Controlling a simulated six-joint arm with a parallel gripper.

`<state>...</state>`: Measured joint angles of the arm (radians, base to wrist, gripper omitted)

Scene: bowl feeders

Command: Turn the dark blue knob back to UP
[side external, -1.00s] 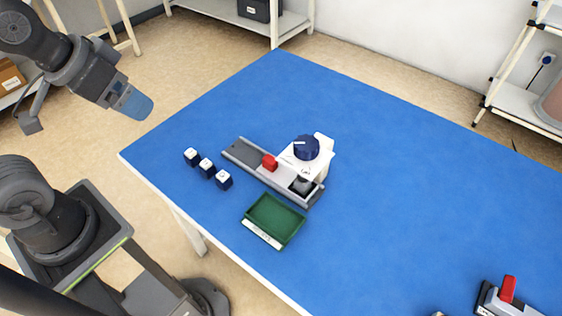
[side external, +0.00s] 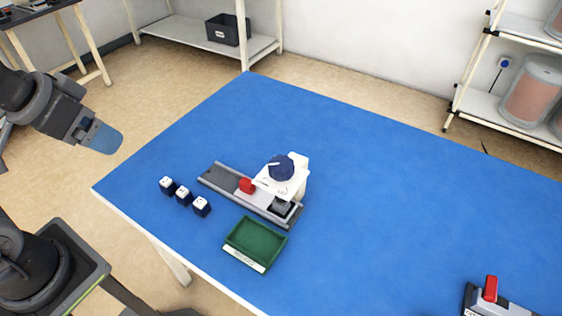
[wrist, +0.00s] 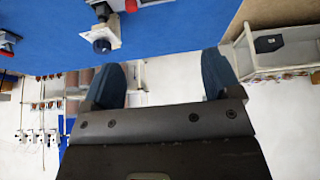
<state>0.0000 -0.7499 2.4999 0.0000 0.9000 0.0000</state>
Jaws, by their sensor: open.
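The dark blue knob (side external: 281,167) sits on a white bracket (side external: 291,186) above a grey rail fixture (side external: 222,178) on the blue table. A white pointer line on the knob points toward the left in the side view; the lettering is too small to read. The knob also shows at the top of the wrist view (wrist: 102,46). My gripper (side external: 107,140) is off the table's left edge, well apart from the knob. In the wrist view its two blue fingers (wrist: 163,82) are spread wide with nothing between them.
A red block (side external: 247,186) sits on the rail. Several dark blue cubes with white tops (side external: 184,196) stand left of it. A green tray (side external: 256,243) lies in front. A red-handled device (side external: 491,289) is at the lower right. The table's right side is mostly clear.

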